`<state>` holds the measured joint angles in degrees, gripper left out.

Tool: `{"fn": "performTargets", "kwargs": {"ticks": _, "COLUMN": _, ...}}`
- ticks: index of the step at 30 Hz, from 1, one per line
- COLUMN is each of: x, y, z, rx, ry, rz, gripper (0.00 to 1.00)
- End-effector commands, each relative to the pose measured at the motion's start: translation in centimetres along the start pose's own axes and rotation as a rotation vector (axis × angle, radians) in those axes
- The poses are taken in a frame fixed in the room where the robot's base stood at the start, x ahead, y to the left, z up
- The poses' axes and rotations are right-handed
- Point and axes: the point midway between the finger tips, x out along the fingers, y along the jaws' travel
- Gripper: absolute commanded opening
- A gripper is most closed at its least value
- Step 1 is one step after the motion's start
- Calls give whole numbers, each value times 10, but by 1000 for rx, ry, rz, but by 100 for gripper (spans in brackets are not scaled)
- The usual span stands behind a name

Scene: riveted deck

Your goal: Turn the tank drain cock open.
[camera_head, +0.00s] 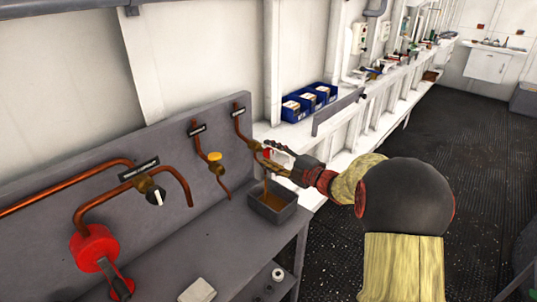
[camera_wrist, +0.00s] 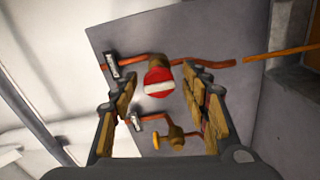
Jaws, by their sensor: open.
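A cock with a round red knob and a white bar (camera_wrist: 159,82) sits on a copper pipe at the right of the back panel. In the wrist view its bar lies roughly along the pipe. The knob also shows in the head view (camera_head: 273,151), partly hidden by my gripper (camera_head: 284,162). My gripper is open, with a finger on each side of the knob (camera_wrist: 160,85) in the wrist view; contact cannot be told. A thin orange-brown line, seemingly liquid (camera_head: 265,187), runs below the pipe to a grey bin (camera_head: 287,214). The labels are too small to read.
A yellow-knobbed cock (camera_head: 215,157) is beside it, also in the wrist view (camera_wrist: 157,142). Farther left are a black-and-white knob (camera_head: 154,192) and a red fitting (camera_head: 94,245). Blue boxes (camera_head: 310,101) stand on the shelf behind. The dark floor at right is clear.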

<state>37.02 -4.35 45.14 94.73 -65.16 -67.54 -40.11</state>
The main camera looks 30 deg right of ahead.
Motion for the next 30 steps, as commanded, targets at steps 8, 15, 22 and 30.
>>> {"fn": "performTargets", "kwargs": {"ticks": 8, "x": -54, "y": 0, "z": 2, "rx": 1, "ry": -5, "rz": 1, "gripper": 46}}
{"fn": "performTargets", "kwargs": {"ticks": 15, "x": -95, "y": 0, "z": 2, "rx": 0, "ry": -4, "rz": 1, "gripper": 46}}
{"fn": "performTargets", "kwargs": {"ticks": 22, "x": -111, "y": 0, "z": 0, "rx": 1, "ry": -1, "rz": 0, "gripper": 46}}
{"fn": "performTargets", "kwargs": {"ticks": 30, "x": -112, "y": -1, "z": 0, "rx": 1, "ry": 0, "rz": 0, "gripper": 46}}
